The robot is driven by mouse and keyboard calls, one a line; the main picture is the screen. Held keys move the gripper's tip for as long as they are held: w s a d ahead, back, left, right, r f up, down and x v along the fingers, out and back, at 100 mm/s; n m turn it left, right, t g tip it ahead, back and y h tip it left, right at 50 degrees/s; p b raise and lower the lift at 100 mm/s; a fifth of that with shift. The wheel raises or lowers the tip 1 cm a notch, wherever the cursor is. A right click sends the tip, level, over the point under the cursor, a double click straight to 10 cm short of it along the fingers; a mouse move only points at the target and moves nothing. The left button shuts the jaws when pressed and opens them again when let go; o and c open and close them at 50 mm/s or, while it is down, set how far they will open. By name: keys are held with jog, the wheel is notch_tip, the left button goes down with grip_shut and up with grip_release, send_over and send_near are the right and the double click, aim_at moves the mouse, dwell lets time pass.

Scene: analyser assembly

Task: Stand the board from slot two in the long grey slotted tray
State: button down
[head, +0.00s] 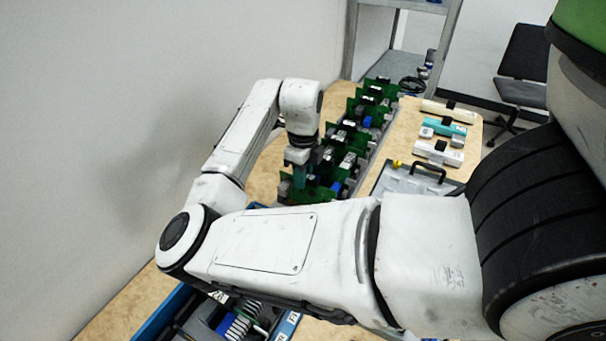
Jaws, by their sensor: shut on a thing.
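My gripper (300,174) hangs downward over the near end of a row of green circuit boards. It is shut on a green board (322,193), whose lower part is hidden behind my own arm. Several other green boards (345,140) stand one behind another in the row, going away from me. The long grey slotted tray (378,146) under them shows only as a narrow grey edge on the right. I cannot tell whether the held board touches the tray. Slot two cannot be made out.
A blue-edged case (160,315) with slotted contents lies at the lower left, partly under my arm. A grey case with a black handle (428,172) lies right of the row. Several white and teal modules (440,128) lie beyond it. A wall is close on the left.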

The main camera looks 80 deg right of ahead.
jog(key=shift+f, duration=0.4)
dwell(0.3)
jog(key=c, duration=0.8)
grip_release()
jog(key=shift+c, duration=0.2)
jog(key=shift+o, duration=0.4)
jog(key=shift+r+p, duration=1.6)
jog(key=shift+r, duration=0.4)
dwell(0.3)
notch_tip(320, 180, up, 7)
jog(key=p, duration=0.5)
jog(key=shift+p, duration=0.3)
jog(key=shift+f, duration=0.1)
dwell(0.7)
